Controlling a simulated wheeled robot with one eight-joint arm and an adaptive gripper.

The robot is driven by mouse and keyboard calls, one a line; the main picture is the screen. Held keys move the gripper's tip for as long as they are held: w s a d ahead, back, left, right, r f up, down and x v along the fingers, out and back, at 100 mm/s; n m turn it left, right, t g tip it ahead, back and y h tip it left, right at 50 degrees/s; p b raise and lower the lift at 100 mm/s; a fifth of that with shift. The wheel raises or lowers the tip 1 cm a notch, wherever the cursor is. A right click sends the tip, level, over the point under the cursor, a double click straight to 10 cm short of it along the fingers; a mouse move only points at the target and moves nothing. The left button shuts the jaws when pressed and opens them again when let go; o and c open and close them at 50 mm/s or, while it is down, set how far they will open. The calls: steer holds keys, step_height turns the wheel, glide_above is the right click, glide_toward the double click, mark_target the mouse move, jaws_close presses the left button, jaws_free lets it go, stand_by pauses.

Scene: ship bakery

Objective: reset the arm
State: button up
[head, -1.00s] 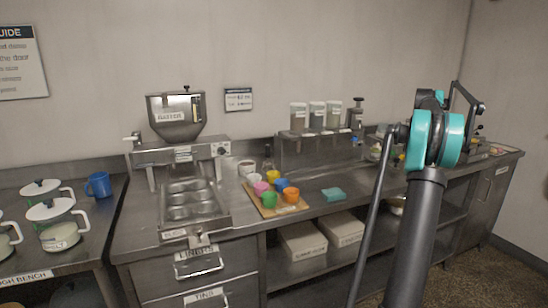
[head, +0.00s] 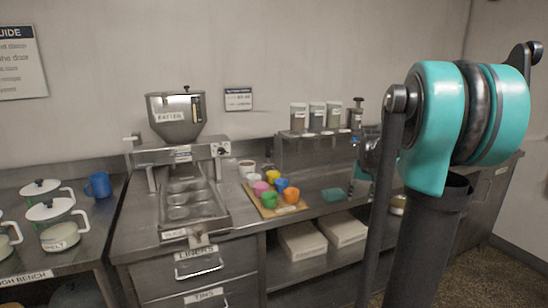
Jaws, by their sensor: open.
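My arm fills the right side of the head view, with its large teal elbow joint (head: 425,125) close to the camera and dark links running down from it. A small part of my arm also shows just left of the elbow, above the counter. I cannot make out my gripper's fingers; they are hidden behind the arm or outside the view. No object can be seen held.
A steel counter carries a batter dispenser (head: 176,116), a muffin tin (head: 190,204), a board with several coloured cups (head: 285,209) and a teal cloth (head: 333,194). White pots (head: 58,236) and a blue mug (head: 98,185) stand left. White boxes (head: 342,229) sit below.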

steer(key=s+a+f, duration=0.4)
steer(key=s+f, duration=0.1)
steer(key=s, duration=0.4)
steer(key=s+a+f+n, duration=0.1)
steer(key=s+a+f, duration=0.3)
steer(key=s, duration=0.5)
steer(key=s+a+f, duration=0.4)
steer(key=s+f, duration=0.3)
steer(key=s, duration=0.2)
steer(key=shift+s+a+n+y, duration=0.15)
steer(key=shift+s+n+y, duration=0.15)
steer(key=shift+s+n, duration=0.1)
